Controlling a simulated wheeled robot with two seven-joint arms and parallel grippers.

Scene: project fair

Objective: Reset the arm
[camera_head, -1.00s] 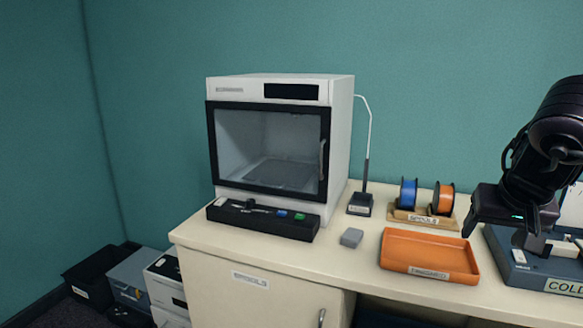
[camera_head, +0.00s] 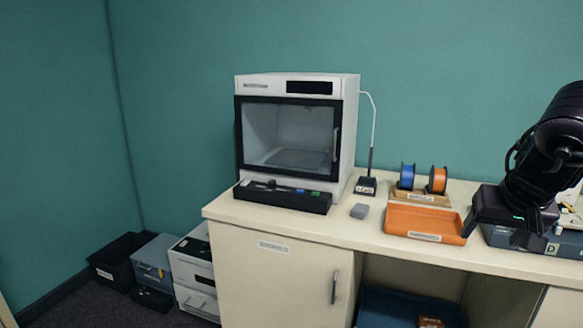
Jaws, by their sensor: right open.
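My right arm comes in from the right edge, dark and bent downward. Its gripper (camera_head: 535,238) is over the right part of the counter, in front of a blue-grey case, beside the orange tray. The jaws are apart, and I see nothing held between them. The lower fingers partly overlap the case, so their exact height above it is hard to tell. My left gripper is not in view.
A white printer cabinet (camera_head: 347,140) with a closed glass door stands on the counter (camera_head: 350,232). Bins (camera_head: 118,262) stand on the floor at left.

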